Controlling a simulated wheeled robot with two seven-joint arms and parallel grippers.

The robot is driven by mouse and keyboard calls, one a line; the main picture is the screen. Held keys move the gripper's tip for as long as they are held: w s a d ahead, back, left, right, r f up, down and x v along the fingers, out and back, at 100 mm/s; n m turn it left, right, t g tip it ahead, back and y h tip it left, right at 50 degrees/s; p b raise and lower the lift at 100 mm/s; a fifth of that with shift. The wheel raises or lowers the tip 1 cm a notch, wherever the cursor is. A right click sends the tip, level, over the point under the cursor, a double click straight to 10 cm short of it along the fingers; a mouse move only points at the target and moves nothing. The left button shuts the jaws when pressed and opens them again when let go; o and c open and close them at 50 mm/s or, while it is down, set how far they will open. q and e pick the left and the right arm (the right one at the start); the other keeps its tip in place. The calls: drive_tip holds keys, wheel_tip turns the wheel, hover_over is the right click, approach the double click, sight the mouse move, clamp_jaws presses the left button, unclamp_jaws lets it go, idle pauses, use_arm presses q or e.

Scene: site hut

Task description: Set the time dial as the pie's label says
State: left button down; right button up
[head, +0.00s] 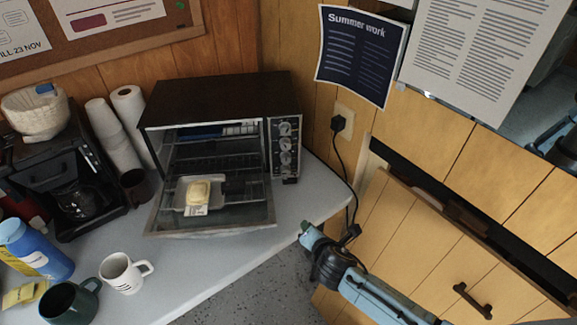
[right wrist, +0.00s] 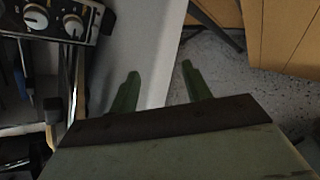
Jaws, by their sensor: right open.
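The toaster oven (head: 210,97) stands on the counter with its door down. Its control panel on the right side has three round dials (head: 285,143) in a column. Two dials (right wrist: 73,25) also show at the upper left of the right wrist view; their markings are too small to read. The pale yellow pie (head: 198,191) sits on a tray at the oven's opening. A small white label (head: 195,210) is at its front, its text unreadable. My right gripper (head: 308,234) is open and empty, right of and nearer than the oven, by the counter edge; its fingers (right wrist: 160,88) touch nothing. My left gripper is out of view.
A plug and black cable (head: 350,185) hang right of the oven. Wooden drawers (head: 430,240) stand at the right. A coffee maker (head: 60,185), white mug (head: 122,273), dark green mug (head: 68,303) and blue bottle (head: 35,250) occupy the left. The counter front is clear.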

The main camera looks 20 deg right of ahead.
sight(287, 173)
drive_tip(key=w+a+r+n+t, duration=0.3)
drive_tip(key=w+r+n, duration=0.3)
drive_tip(key=r, duration=0.5)
drive_tip(key=shift+n, duration=0.6)
drive_tip(key=b+x, duration=0.1)
drive_tip(key=x, duration=0.3)
drive_tip(key=b+x, duration=0.1)
drive_tip(key=x, duration=0.2)
drive_tip(key=f+b+x, duration=0.1)
drive_tip(key=x, duration=0.3)
drive_tip(key=shift+w+b, duration=0.2)
drive_tip(key=shift+b, duration=0.2)
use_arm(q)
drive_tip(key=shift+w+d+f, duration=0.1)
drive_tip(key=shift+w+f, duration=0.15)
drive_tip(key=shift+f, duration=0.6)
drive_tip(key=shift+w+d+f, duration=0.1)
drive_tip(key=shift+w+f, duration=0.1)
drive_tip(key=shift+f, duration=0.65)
use_arm(e)
drive_tip(key=shift+w+f, duration=0.2)
drive_tip(key=shift+w, duration=0.3)
drive_tip(key=c, duration=1)
